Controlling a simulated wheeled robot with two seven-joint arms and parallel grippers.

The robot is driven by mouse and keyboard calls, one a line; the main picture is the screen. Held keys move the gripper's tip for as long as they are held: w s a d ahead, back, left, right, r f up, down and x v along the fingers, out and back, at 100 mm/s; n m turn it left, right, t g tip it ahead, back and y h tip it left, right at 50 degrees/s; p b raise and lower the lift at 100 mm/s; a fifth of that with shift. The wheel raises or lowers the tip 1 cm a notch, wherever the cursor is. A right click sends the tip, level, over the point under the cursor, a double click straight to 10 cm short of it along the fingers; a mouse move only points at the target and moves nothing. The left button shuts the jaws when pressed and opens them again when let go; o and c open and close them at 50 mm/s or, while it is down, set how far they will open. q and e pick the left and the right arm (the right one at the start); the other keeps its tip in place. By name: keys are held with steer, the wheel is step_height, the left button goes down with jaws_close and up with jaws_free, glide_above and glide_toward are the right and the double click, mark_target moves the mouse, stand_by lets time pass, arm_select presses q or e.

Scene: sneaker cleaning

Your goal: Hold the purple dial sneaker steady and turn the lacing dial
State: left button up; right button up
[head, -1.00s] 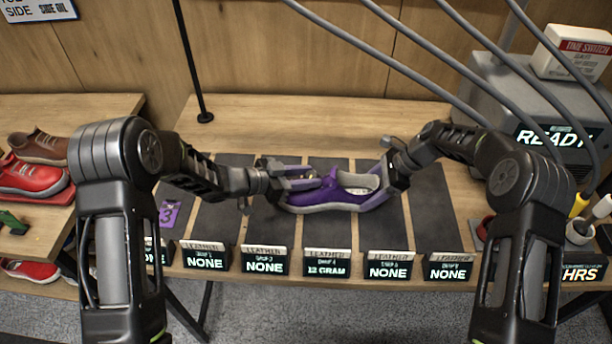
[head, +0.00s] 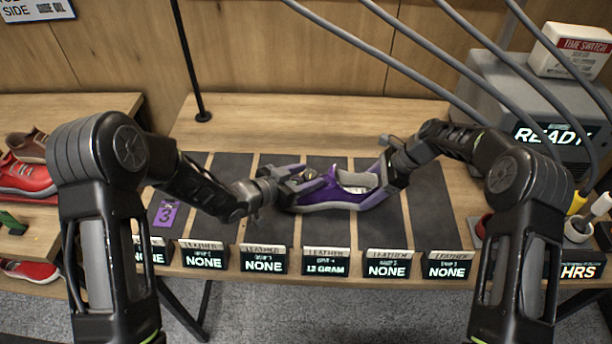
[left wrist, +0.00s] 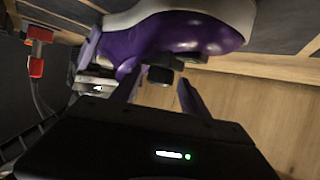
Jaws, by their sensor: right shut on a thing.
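The purple sneaker (head: 345,195) with a pale sole lies sideways on the dark mats at mid-table. My right gripper (head: 386,178) is shut on its heel end, at the right. My left gripper (head: 312,184) is at the toe end, its two fingers apart. In the left wrist view the sneaker (left wrist: 185,32) fills the top, and a short dark knob, seemingly the lacing dial (left wrist: 160,75), sits between and just beyond the open fingertips (left wrist: 158,84). I cannot tell whether a finger touches it. The left gripper partly hides the toe in the head view.
Small label stands (head: 264,260) line the table's front edge. A purple tag marked 3 (head: 167,213) lies at left. Red and brown shoes (head: 25,175) are on the left table. A grey machine (head: 520,105) and cups (head: 578,232) stand at right. The table behind the sneaker is clear.

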arm_select(q)
steer(key=shift+o, duration=0.2)
steer(key=shift+s, duration=0.1)
steer(key=v, duration=1.1)
steer(key=shift+s+a+r, duration=0.2)
steer(key=shift+a, duration=0.15)
arm_select(e)
steer(key=o, duration=1.8)
steer(key=shift+c, duration=0.2)
steer(key=v, duration=1.2)
